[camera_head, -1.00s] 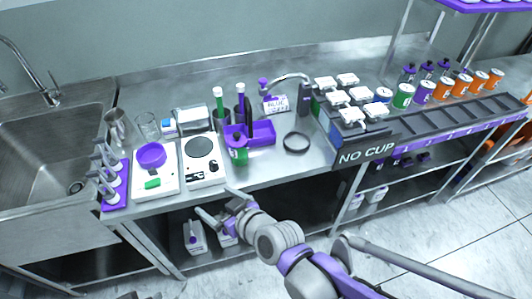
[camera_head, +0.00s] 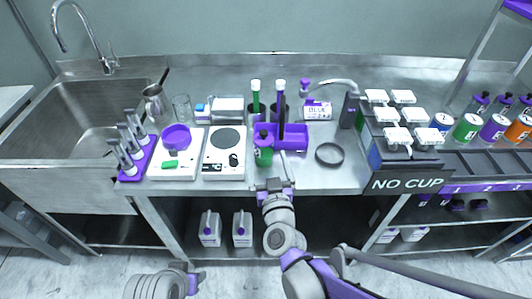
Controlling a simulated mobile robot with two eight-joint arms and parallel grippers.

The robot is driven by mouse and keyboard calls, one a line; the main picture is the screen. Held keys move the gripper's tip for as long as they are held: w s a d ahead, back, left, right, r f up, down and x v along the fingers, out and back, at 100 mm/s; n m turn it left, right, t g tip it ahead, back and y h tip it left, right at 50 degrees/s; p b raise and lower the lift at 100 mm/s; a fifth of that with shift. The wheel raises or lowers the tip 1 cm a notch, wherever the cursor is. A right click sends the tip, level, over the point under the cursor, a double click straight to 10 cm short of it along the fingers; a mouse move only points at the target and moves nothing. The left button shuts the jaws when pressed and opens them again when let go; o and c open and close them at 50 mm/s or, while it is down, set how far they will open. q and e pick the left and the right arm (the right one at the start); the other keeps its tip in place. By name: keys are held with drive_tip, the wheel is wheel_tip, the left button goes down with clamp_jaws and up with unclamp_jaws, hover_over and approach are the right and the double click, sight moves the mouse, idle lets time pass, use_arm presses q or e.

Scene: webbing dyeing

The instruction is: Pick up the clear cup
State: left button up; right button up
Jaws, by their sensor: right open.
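The clear cup (camera_head: 182,108) is an empty-looking transparent glass. It stands upright on the steel counter, between a metal jug and a small blue-and-white box, behind the left white scale. My right gripper (camera_head: 283,165) is open at the counter's front edge, in front of the purple caddy and well to the right of the cup. Its fingers are thin and partly hard to make out. Part of my left arm shows at the bottom left, but I cannot make out its fingers.
A metal jug (camera_head: 154,104), a purple bowl (camera_head: 176,137) on a white scale, and a stirrer plate (camera_head: 226,139) stand near the cup. A purple caddy (camera_head: 292,144) and black ring (camera_head: 329,154) are right. The sink (camera_head: 84,113) is farther left.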

sight(266, 151)
drive_tip(key=w, duration=0.6)
drive_tip(key=shift+w+a+f, duration=0.1)
drive_tip(key=shift+w+a, duration=0.1)
drive_tip(key=shift+a, duration=0.15)
clamp_jaws()
